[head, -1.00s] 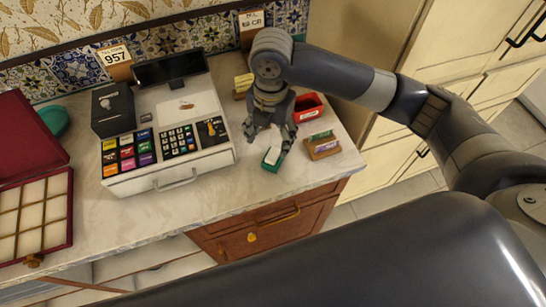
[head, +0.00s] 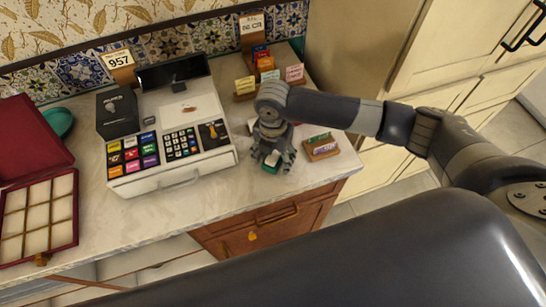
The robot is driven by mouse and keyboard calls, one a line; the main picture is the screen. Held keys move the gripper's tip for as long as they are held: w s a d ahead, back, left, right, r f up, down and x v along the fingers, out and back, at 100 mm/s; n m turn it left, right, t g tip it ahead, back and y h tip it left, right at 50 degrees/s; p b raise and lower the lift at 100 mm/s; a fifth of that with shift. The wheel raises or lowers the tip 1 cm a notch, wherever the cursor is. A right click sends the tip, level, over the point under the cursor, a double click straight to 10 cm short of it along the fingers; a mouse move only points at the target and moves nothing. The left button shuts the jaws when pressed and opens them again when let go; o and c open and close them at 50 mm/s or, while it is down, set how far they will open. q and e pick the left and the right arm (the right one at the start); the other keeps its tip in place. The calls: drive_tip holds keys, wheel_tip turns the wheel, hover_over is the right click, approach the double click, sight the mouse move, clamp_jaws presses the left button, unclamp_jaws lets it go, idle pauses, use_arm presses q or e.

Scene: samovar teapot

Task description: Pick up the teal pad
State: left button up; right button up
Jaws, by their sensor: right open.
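The teal pad (head: 271,168), a small block with a white top, lies on the counter to the right of the cash register. My right gripper (head: 273,161) is over it from above, with its fingers open on either side of the pad and partly hiding it. I cannot tell whether the fingers touch it. My left gripper is not in view.
The cash register (head: 170,130) stands close on the left. A wooden holder with green and purple packets (head: 321,147) is just to the right. Wooden card holders (head: 265,72) stand behind my arm. An open red box (head: 38,215) is far left.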

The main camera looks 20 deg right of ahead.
sight(273, 158)
drive_tip(key=c, duration=1)
drive_tip(key=shift+c, duration=0.2)
drive_tip(key=shift+r, duration=0.25)
drive_tip(key=r, duration=0.1)
drive_tip(key=r+b, duration=0.1)
drive_tip(key=shift+s+a+r+b, duration=0.1)
drive_tip(key=shift+s+r+b, duration=0.2)
drive_tip(key=shift+r, duration=0.1)
drive_tip(key=s+a+r+b, duration=0.1)
drive_tip(key=s+b, duration=0.1)
drive_tip(key=s, duration=1.3)
drive_tip(key=shift+s+r+b, duration=0.2)
drive_tip(key=shift+r+b, duration=0.1)
drive_tip(key=shift+a, duration=0.1)
